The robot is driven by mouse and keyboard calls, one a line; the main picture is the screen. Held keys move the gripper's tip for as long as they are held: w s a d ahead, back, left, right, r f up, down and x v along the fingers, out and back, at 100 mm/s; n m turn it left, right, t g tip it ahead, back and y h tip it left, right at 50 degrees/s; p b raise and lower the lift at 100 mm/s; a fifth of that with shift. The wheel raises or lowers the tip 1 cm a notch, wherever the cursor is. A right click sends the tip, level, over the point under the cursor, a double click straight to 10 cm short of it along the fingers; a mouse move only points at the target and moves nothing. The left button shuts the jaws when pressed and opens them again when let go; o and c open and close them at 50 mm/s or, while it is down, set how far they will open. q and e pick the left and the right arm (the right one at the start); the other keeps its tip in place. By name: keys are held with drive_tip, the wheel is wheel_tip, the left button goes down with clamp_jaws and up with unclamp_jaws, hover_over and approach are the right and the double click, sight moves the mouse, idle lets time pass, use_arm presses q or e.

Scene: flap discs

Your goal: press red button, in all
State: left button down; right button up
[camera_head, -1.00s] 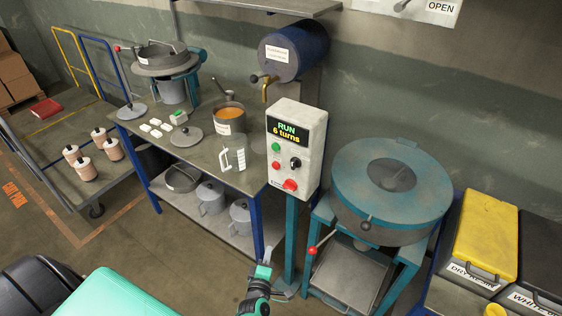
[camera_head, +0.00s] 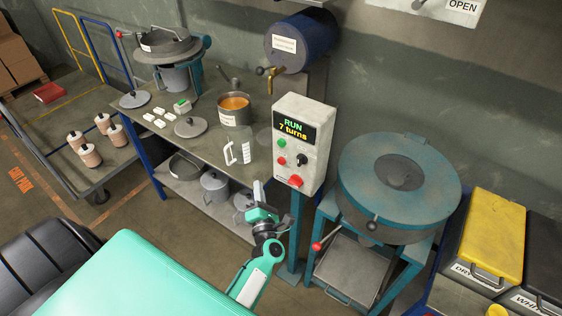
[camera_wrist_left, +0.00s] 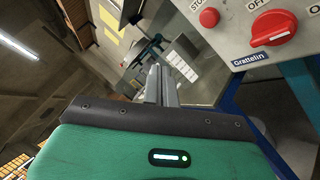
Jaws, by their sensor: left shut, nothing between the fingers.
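The pale control box (camera_head: 300,130) stands on a blue post, its display (camera_head: 291,130) reading "RUN 7 turns". A green button (camera_head: 282,143) sits above a small red button (camera_head: 282,161). My right gripper is out of view.
The workbench (camera_head: 205,155) behind holds a pot (camera_head: 235,108), a clear jug (camera_head: 240,147) and a lid (camera_head: 190,127). A round teal machine (camera_head: 397,185) stands right of the box, with a red-knobbed lever (camera_head: 317,246). A blue drum (camera_head: 297,42) is above.

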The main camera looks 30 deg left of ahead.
sight(281, 161)
use_arm(q)
drive_tip(key=w+b, duration=0.2)
drive_tip(key=w, duration=0.6)
drive_tip(key=shift+w+d, duration=0.35)
drive_tip(key=shift+w, duration=0.05)
drive_tip(key=shift+w+b, duration=0.1)
drive_tip(key=shift+b, duration=0.2)
idle(1.5)
drive_tip(key=shift+w, duration=0.35)
drive_tip(key=shift+w+b, duration=0.4)
drive_tip(key=shift+b, duration=0.05)
idle(0.5)
drive_tip(key=shift+s, duration=0.9)
